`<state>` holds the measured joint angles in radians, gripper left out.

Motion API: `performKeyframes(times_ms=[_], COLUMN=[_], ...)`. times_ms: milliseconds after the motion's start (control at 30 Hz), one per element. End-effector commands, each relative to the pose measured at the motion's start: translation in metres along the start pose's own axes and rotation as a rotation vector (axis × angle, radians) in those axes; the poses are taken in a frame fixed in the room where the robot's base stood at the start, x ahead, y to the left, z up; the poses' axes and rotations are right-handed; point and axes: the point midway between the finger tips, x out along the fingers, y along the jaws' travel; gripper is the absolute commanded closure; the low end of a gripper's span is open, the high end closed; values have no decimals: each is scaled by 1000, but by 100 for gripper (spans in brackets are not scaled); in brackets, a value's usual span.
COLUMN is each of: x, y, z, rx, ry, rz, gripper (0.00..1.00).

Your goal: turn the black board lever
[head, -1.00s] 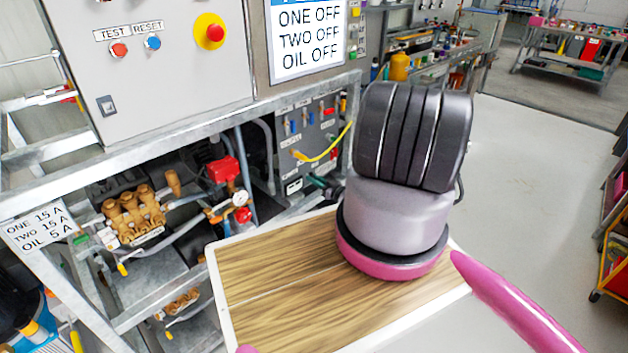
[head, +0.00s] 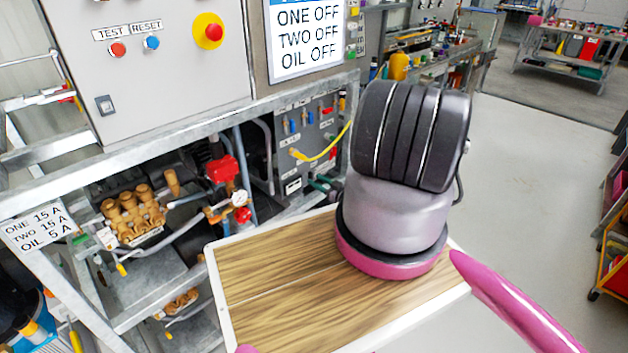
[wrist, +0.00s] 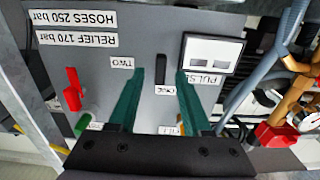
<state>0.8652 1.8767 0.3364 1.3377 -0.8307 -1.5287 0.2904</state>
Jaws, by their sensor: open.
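The grey board (head: 308,125) with coloured levers is on the frame left of my arm in the head view. In the wrist view the board (wrist: 205,22) fills the middle and its labels appear upside down. The black lever (wrist: 161,68) stands out dark against it, above a small label. My gripper (wrist: 159,73) is open, with one green finger on each side of the black lever. Gaps show between the lever and both fingers; the depth of the fingertips is unclear. In the head view my arm mostly hides the gripper, and green finger parts show (head: 324,184).
A red lever (wrist: 73,90) and a green lever (wrist: 82,123) are left of my fingers in the wrist view. A white display panel (wrist: 211,53) is close to the right finger. Grey hoses, brass pipework and a red valve (wrist: 276,135) lie farther right.

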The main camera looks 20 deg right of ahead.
Motion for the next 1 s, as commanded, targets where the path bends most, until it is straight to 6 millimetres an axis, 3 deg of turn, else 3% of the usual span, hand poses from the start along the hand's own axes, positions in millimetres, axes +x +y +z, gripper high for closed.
performKeyframes(times_ms=[200, 400, 600, 1000], x=[-47, -76, -85, -84], y=[1, 1, 0, 0], z=[0, 0, 0, 1], rx=[0, 0, 0, 0], ry=[-1, -1, -1, -1], rz=[3, 1, 0, 0], gripper=[51, 51, 51, 51])
